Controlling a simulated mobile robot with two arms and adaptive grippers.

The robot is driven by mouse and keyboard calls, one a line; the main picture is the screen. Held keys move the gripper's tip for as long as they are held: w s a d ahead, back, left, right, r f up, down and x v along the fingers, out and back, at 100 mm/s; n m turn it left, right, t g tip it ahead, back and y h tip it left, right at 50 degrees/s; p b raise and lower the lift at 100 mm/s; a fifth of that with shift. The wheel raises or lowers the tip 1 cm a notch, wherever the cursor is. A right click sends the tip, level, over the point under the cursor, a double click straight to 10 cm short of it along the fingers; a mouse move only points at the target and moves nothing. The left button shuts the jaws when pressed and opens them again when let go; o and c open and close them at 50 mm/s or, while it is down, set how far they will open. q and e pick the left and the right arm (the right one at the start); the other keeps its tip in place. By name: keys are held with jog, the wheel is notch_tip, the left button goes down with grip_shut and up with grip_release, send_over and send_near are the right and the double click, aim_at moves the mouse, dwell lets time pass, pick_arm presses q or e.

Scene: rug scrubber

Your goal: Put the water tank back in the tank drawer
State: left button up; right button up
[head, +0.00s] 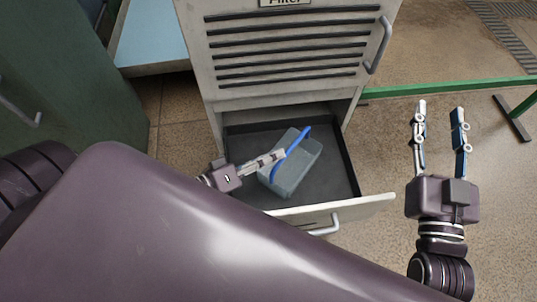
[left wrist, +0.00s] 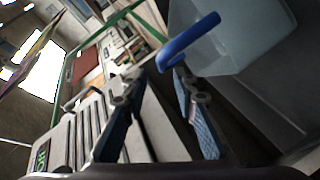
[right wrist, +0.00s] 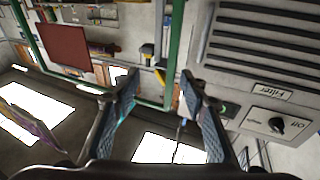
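The water tank (head: 294,168) is a translucent grey-blue box with a blue handle (head: 292,150). It lies at an angle inside the open tank drawer (head: 345,180), towards the drawer's middle. My left gripper (head: 274,157) is over the drawer, with its fingertips close to the handle. In the left wrist view its fingers are apart, and the handle (left wrist: 188,40) and tank (left wrist: 235,42) lie just beyond the tips. Contact cannot be told. My right gripper (head: 438,108) is open and empty, to the right of the cabinet.
The cabinet (head: 290,88) with slatted vents and a Filter label stands above the drawer. A dark green cabinet (head: 60,80) stands at left. The floor at right is mostly clear.

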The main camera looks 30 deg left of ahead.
pick_arm(q)
jog(key=w+d+r+m+t+y, duration=0.1)
jog(key=w+r+m, duration=0.1)
jog(key=r, duration=0.6)
jog(key=w+d+r+m+t+y, duration=0.1)
jog(key=w+r+m+t, duration=0.1)
jog(key=r, duration=0.6)
jog(key=w+d+r+m+t+y, duration=0.1)
jog(key=w+d+r+m+t, duration=0.1)
jog(key=r, duration=0.6)
jog(key=w+m, duration=0.1)
jog(key=m, duration=0.1)
jog(key=shift+r+m, duration=0.3)
jog(key=shift+r, duration=0.05)
